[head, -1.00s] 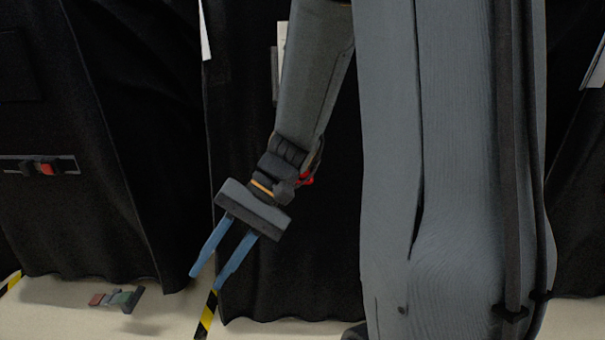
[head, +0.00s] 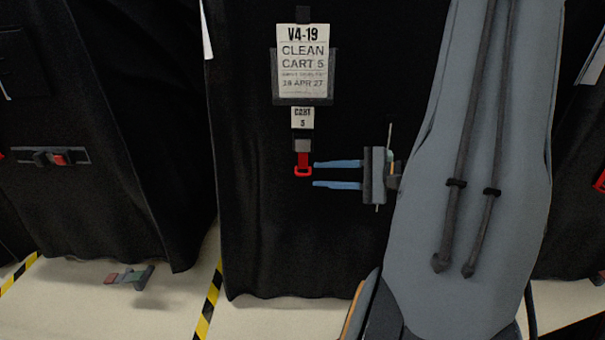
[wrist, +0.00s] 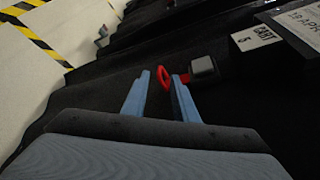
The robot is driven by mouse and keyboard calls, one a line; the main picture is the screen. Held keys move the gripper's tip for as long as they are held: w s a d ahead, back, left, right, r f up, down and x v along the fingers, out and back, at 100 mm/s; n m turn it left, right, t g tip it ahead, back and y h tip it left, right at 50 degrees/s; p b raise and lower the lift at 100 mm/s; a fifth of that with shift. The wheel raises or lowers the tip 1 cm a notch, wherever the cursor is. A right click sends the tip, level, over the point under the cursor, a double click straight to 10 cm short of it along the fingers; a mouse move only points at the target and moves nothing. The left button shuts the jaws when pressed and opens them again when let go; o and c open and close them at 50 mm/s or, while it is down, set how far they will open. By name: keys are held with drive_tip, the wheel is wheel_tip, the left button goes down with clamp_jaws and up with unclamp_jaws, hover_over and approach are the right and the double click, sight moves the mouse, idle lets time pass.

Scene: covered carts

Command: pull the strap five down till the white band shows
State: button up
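The strap five (head: 303,158) is a short red strap with a red ring at its lower end, hanging from a grey buckle under a "CART 5" tag (head: 303,118) on a black covered cart. No white band shows on it. My gripper (head: 315,174) is open, its two blue fingers pointing left in the head view. The fingertips are just right of the red ring, one above and one below its level. In the wrist view the red ring (wrist: 164,77) appears between the tips of my gripper (wrist: 160,74), which are apart. I cannot tell whether they touch it.
Yellow-black floor tape (head: 210,300) runs between the carts.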

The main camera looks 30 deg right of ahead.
sight(308, 175)
drive_tip(key=b+x, duration=0.1)
drive_tip(key=x, duration=0.5)
drive_tip(key=shift+w+a+f, duration=0.1)
drive_tip(key=shift+w+a, duration=0.1)
drive_tip(key=shift+a, duration=0.05)
clamp_jaws()
idle(1.2)
